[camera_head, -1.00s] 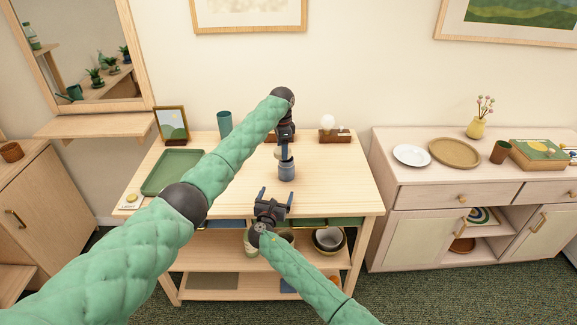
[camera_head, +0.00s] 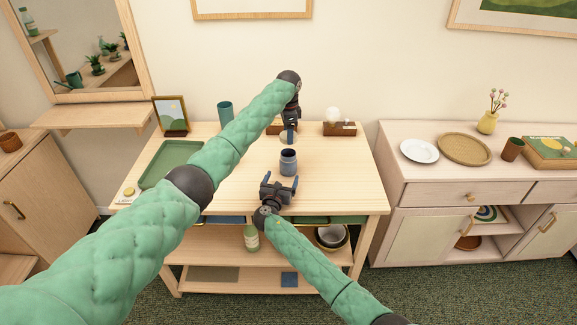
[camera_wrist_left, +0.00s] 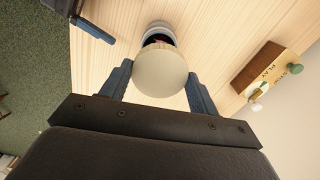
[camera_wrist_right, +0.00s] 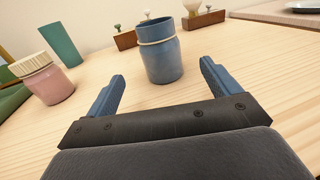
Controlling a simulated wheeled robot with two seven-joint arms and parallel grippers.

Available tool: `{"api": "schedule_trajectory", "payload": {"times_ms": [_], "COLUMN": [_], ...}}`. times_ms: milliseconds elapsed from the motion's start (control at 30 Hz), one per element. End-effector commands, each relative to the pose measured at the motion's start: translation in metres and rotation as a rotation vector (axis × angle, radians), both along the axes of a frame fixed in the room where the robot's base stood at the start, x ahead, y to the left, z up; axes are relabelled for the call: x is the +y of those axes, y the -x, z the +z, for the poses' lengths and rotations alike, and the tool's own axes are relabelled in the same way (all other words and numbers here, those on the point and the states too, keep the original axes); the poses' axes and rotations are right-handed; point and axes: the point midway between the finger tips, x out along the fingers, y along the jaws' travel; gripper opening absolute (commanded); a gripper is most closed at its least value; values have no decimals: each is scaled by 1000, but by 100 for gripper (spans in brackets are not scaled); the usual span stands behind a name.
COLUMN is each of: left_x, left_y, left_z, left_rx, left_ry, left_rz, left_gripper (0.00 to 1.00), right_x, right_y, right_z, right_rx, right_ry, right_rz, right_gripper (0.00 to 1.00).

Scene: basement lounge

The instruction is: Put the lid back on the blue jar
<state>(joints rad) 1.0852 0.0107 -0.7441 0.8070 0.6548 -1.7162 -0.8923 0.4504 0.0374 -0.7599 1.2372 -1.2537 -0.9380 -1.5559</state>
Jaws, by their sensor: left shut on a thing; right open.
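The blue jar (camera_head: 288,163) stands upright on the wooden table with its dark open mouth showing. It also shows in the right wrist view (camera_wrist_right: 162,62), with a pale band near its top. My left gripper (camera_head: 288,137) is shut on the round cream lid (camera_wrist_left: 160,72), just behind the jar in the head view. In the left wrist view the lid covers part of the jar (camera_wrist_left: 158,35), and the height between them is unclear. My right gripper (camera_head: 280,184) is open and empty in front of the jar, its fingers pointing towards it.
A pink jar with a cream lid (camera_wrist_right: 37,78) stands left of the blue jar in the right wrist view. A green tray (camera_head: 171,163) and a teal cup (camera_head: 225,112) are on the left. A wooden block with a pale bulb (camera_head: 340,128) stands behind. The table's right side is clear.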

Motion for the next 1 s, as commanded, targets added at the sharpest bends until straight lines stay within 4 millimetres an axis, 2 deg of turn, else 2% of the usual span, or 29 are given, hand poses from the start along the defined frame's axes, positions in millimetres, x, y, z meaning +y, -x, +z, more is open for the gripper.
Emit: {"api": "schedule_trajectory", "payload": {"times_ms": [633,800,1000], "left_x": [0,0,0], "left_y": [0,0,0], "left_z": [0,0,0], "left_rx": [0,0,0], "left_ry": [0,0,0], "left_rz": [0,0,0], "left_gripper": [40,40,40], "right_x": [-23,-26,-28], "right_y": [-91,-106,-112], "right_z": [1,1,0], "right_rx": [-1,0,0], "right_ry": [0,0,0], "right_rz": [-1,-1,0], "right_gripper": [88,88,88]}}
